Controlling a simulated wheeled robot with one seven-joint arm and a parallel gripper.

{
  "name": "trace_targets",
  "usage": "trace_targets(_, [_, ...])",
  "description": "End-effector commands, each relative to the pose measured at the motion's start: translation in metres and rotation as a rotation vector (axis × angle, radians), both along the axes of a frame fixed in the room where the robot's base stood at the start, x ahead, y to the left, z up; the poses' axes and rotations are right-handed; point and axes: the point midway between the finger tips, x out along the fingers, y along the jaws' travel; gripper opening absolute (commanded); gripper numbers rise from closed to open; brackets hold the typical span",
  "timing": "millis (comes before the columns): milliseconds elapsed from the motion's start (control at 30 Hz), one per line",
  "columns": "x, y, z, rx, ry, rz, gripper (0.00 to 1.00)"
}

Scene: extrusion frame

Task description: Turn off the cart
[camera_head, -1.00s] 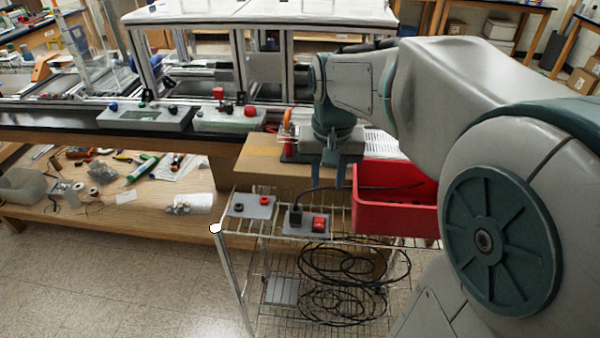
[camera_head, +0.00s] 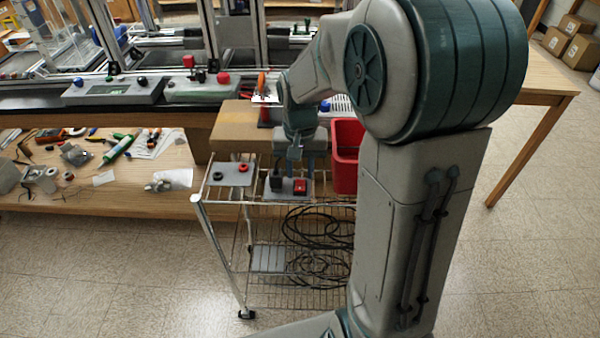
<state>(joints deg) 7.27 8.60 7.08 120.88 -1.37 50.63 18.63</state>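The cart (camera_head: 225,245) is a wire-shelf metal trolley in front of the workbench. On its top shelf lies a grey plate (camera_head: 272,196) with a red switch (camera_head: 300,187) and a black plug-like block (camera_head: 276,183) to its left. Whether the switch is on or off is too small to tell. My gripper (camera_head: 296,170) points down just above and behind the switch, with its fingers apart and nothing seen between them. Whether a fingertip touches the switch is unclear.
A second grey plate (camera_head: 231,174) with a black and a red ring is at the left. A red bin (camera_head: 346,160) stands right of my gripper. Black cables (camera_head: 318,228) coil below. A cardboard box (camera_head: 235,125) is behind. Floor at left is clear.

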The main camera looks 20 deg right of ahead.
Motion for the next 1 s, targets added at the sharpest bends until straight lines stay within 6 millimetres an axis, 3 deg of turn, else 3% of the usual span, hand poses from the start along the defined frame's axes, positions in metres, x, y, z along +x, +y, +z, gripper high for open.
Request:
trace_targets(200, [0.0, 0.0, -0.017, 0.0, 0.0, 0.001, 0.31])
trace_targets(467, [0.0, 0.0, -0.019, 0.0, 0.0, 0.001, 0.31])
trace_targets(500, [0.0, 0.0, -0.019, 0.0, 0.0, 0.001, 0.28])
trace_targets(600, [0.0, 0.0, -0.019, 0.0, -0.001, 0.001, 0.0])
trace_targets(1000, [-0.003, 0.002, -0.022, -0.03, -0.095, 0.002, 0.0])
